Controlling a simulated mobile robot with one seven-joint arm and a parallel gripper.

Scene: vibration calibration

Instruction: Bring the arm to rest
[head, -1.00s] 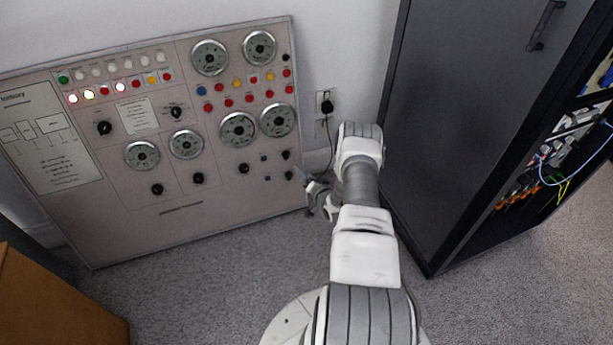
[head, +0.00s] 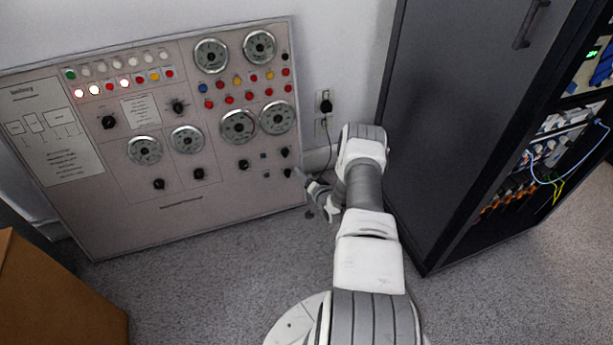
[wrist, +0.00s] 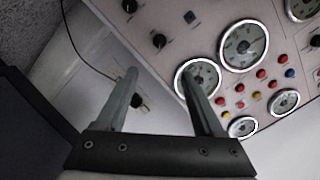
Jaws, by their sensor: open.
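My arm reaches forward from the bottom of the head view toward the wall. My gripper (head: 309,183) is small and partly hidden behind my wrist there, close to the right edge of a control panel (head: 180,224). In the wrist view my gripper (wrist: 165,85) shows two grey fingers spread apart with nothing between them. Beyond the fingers are the panel's round gauges, knobs and coloured buttons. The right finger overlaps one gauge in the picture; I cannot tell the distance to it.
A dark cabinet (head: 455,110) stands close to the right of my arm, with cabling in its open side. A wall socket with a black plug (head: 325,105) is between panel and cabinet. A brown box (head: 50,300) is at lower left. Carpet (head: 210,270) is clear in front of the panel.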

